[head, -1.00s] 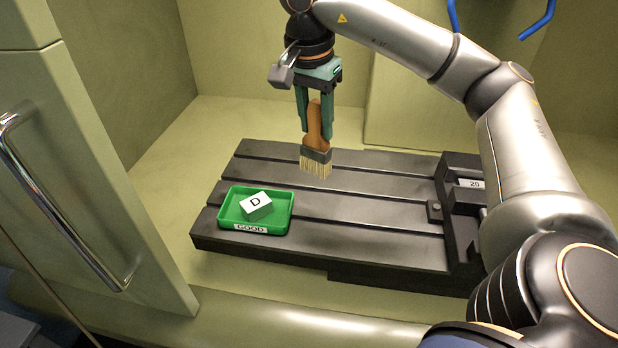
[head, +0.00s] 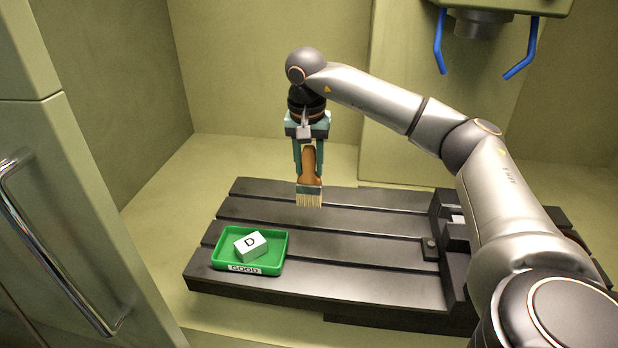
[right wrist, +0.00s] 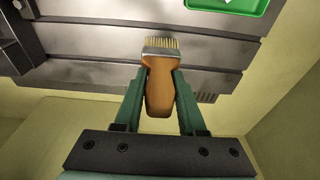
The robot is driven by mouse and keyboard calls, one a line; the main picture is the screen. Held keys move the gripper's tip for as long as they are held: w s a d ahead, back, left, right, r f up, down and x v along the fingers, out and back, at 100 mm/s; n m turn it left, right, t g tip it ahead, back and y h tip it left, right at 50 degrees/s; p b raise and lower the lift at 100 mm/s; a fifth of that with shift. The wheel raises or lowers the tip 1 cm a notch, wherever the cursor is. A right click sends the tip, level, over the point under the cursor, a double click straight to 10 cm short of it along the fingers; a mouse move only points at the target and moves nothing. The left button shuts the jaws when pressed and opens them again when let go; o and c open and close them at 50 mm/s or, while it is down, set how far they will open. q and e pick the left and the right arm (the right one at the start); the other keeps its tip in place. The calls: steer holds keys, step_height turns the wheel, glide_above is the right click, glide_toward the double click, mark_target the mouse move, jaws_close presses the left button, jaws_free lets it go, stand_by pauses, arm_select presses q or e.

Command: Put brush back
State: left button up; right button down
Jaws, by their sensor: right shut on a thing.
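The brush (head: 310,170) has an orange-brown wooden handle, a metal band and pale bristles. My right gripper (head: 309,150) is shut on its handle, with green fingers on either side. The brush hangs bristles down over the back part of the dark slotted table (head: 340,222). In the right wrist view the brush (right wrist: 159,85) lies between the two fingers of the right gripper (right wrist: 160,88), bristles pointing away from the wrist. I cannot tell the exact gap between bristles and table. My left gripper is not in view.
A green tray (head: 221,259) labelled GOOD holds a white block marked D (head: 250,243) at the table's left front. A dark vise (head: 450,245) stands at the table's right. A door with a metal handle (head: 50,245) is at left. Blue nozzles (head: 520,62) hang at upper right.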

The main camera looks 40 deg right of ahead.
step_height(320, 180, down, 7)
steer(key=w+d+p, duration=0.1)
steer(key=w+d, duration=0.1)
steer(key=shift+r, duration=0.2)
steer(key=shift+w+f, duration=0.1)
steer(key=shift+c, duration=2.4)
jaws_free()
step_height(320, 180, up, 12)
steer(key=s+a, duration=0.1)
steer(key=shift+a+b, duration=0.2)
steer(key=shift+b, duration=0.25)
